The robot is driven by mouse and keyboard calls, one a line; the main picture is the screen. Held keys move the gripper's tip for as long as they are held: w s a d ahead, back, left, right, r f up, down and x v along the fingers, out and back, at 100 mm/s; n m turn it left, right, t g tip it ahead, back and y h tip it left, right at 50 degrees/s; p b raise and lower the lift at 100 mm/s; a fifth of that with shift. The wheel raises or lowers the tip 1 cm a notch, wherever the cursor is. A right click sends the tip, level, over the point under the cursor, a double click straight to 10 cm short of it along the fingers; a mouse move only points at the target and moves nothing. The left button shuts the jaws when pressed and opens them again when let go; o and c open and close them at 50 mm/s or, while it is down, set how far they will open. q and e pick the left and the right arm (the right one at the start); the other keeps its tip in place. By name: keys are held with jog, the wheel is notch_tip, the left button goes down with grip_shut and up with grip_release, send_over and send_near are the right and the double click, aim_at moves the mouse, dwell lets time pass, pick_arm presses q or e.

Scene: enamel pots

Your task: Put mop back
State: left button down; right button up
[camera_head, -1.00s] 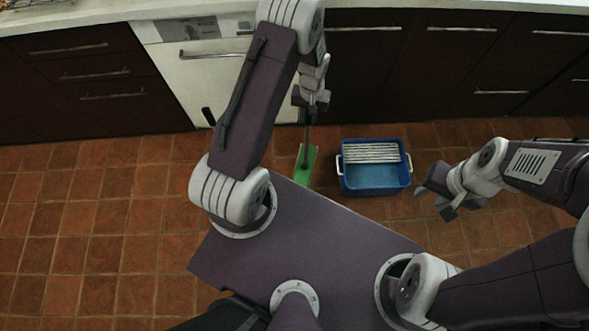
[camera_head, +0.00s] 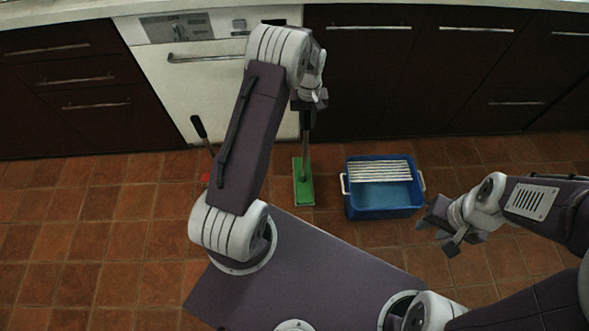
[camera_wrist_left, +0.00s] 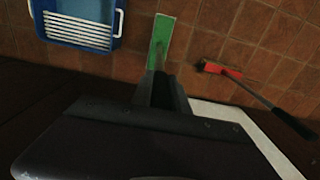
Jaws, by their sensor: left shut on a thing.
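The mop has a green flat head (camera_head: 304,190) on the tiled floor and a thin dark handle rising from it. My left gripper (camera_head: 309,104) is shut on the upper part of this handle. The green head also shows in the left wrist view (camera_wrist_left: 162,38), beyond the gripper. A blue bucket (camera_head: 383,212) with white handles and a white slatted wringer stands right of the mop head, apart from it. It is partly visible in the left wrist view (camera_wrist_left: 75,42). My right gripper (camera_head: 445,228) is open and empty, right of the bucket.
A red brush (camera_wrist_left: 222,70) with a black-ended handle (camera_head: 199,127) stands or leans left of the mop, partly hidden by my left arm in the head view. A white dishwasher (camera_head: 205,85) and dark cabinets (camera_head: 395,85) line the back. Floor at the left is clear.

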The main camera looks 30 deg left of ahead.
pick_arm(q)
jog(key=s+f+b, duration=0.5)
jog(key=s+f, duration=0.3)
jog(key=f, duration=0.1)
jog(key=shift+s+f, duration=0.25)
jog(key=shift+s, duration=0.15)
jog(key=c, duration=1.3)
grip_release()
notch_tip(320, 180, up, 12)
jog(key=p, duration=0.6)
jog(key=s+d+r+m, duration=0.2)
jog(key=s, duration=0.2)
jog(key=s+d+r+m+t, duration=0.1)
jog(key=s+d+r+m, duration=0.1)
jog(key=s+d+r, duration=0.1)
jog(key=s+d+r+m, duration=0.2)
jog(key=s, duration=0.3)
jog(key=shift+s+d+r, duration=0.15)
jog(key=shift+s+d, duration=0.05)
jog(key=shift+s, duration=0.05)
